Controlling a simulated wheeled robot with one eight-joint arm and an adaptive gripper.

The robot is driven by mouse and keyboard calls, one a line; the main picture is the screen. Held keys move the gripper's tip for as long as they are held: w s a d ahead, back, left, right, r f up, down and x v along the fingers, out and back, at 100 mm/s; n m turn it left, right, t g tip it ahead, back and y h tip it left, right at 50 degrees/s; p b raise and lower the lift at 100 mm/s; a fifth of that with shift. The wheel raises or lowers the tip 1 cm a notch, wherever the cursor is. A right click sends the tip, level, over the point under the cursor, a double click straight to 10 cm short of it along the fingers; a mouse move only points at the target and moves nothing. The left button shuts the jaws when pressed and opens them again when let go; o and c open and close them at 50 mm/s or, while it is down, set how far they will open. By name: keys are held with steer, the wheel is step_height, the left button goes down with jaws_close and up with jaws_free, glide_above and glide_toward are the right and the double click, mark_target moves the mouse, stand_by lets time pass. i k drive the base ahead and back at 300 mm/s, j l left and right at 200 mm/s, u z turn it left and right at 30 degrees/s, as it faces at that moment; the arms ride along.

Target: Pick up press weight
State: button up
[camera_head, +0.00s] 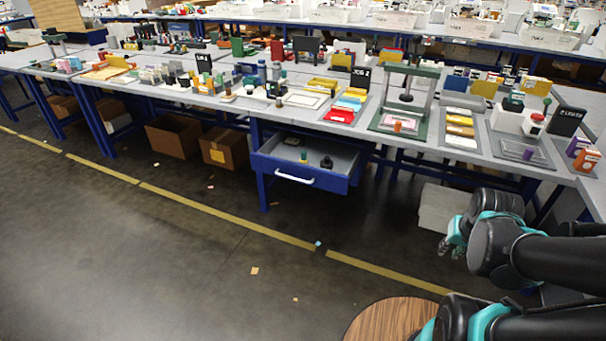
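No thing in view is plainly marked as the press weight. A small black knobbed piece (327,162), which looks like a weight, stands in the open blue drawer (300,180) under the long table. A smaller yellow and green piece (303,157) stands to its left in the drawer. My gripper (450,249) is at the right, low in front of the table and well to the right of the drawer. Its small fingertips look apart with nothing between them. It touches none of these pieces.
The grey table (225,104) is crowded with small items, including a green press frame (408,95). Cardboard boxes (224,150) and a pale bin (440,207) sit beneath. A round wooden top (385,318) is at the bottom. The floor before the drawer is mostly clear.

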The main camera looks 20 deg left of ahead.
mark_target(327, 163)
steer(key=i+j+u, duration=0.25)
steer(key=j, duration=0.25)
steer(key=i+j+u, duration=0.2)
steer(key=i+j, duration=0.25)
